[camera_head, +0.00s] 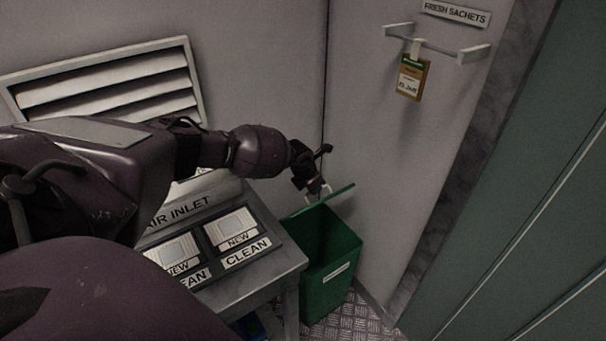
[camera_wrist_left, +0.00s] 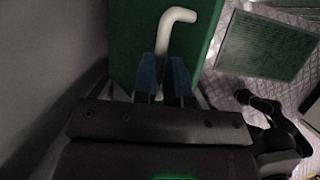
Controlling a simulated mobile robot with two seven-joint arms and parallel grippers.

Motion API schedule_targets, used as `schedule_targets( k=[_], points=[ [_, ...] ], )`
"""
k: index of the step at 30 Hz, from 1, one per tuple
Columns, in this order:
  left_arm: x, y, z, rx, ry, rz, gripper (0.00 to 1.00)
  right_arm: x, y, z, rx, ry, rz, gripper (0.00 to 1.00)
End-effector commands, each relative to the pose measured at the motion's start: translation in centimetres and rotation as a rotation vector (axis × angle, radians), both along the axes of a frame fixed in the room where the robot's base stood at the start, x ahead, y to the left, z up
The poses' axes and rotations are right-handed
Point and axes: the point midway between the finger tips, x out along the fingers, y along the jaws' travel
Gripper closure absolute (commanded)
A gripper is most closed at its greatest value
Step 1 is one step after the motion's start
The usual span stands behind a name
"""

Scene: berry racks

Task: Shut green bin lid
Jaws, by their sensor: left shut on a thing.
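The green bin (camera_head: 328,279) stands on the floor in the corner, right of the grey bench. Its green lid (camera_head: 339,196) is raised and tilted, and the dark opening shows below it. My left gripper (camera_head: 317,189) is at the lid, above the bin. In the left wrist view, the blue-tipped fingers of the gripper (camera_wrist_left: 165,78) are shut on a bent white handle (camera_wrist_left: 178,17) in front of a green surface (camera_wrist_left: 130,35), which looks like the lid. The lid's hinge is hidden. My right gripper is in neither view.
The grey bench (camera_head: 291,262) holds a dark tray with NEW and CLEAN labels, close left of the bin. A wall rail (camera_head: 437,45) with a hanging brown sachet (camera_head: 411,82) is above right. Patterned metal floor (camera_head: 354,318) shows at the bin's foot.

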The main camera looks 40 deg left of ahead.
Motion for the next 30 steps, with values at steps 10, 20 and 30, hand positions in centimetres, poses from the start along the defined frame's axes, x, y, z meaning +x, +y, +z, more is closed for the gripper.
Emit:
schedule_targets(
  k=[10, 20, 30],
  points=[
    [-0.34, -1.24, -0.64, -0.001, 0.000, 0.000, 1.00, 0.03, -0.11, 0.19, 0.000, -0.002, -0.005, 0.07],
    [-0.36, -1.24, -0.68, -0.001, 0.000, 0.000, 0.82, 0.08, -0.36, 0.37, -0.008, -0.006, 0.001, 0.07],
    [-0.37, -1.16, -0.44, -0.001, -0.001, 0.001, 0.77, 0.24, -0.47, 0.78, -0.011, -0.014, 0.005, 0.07]
  ],
)
